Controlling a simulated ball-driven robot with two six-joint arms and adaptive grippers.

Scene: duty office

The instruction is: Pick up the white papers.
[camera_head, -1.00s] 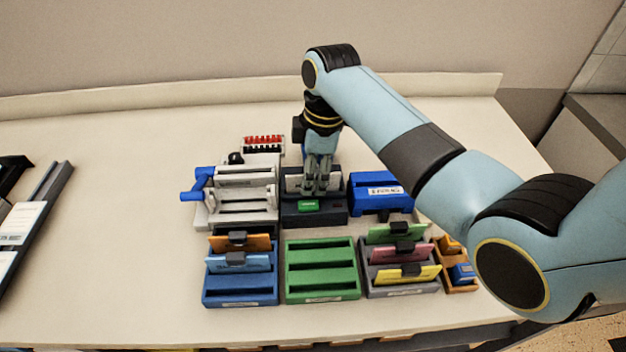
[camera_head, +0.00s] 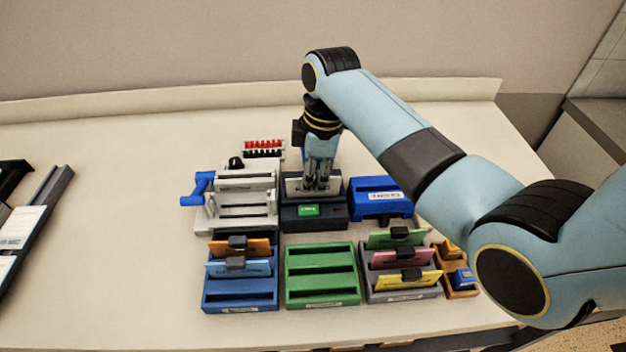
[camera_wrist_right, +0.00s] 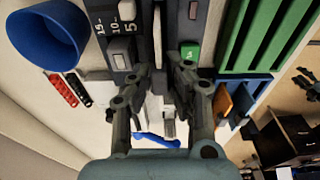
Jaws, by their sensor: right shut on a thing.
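The white papers (camera_head: 294,186) stand as a pale upright sheet in the dark device with a green button (camera_head: 308,210). In the right wrist view the papers show edge-on as a thin pale strip (camera_wrist_right: 157,35) between my fingers. My right gripper (camera_head: 318,187) points down over this device and is shut on the papers. Its fingers hide part of the sheet. In the right wrist view both fingertips (camera_wrist_right: 173,62) are near the device top. I cannot tell how deep the papers sit in the slot. My left gripper is out of view.
A grey device with a blue crank (camera_head: 240,200) stands close on the left, a blue box (camera_head: 380,200) on the right. In front are blue, green (camera_head: 320,298) and grey trays, two with coloured cards. A red-and-black rack (camera_head: 263,148) is behind. The table's left middle is clear.

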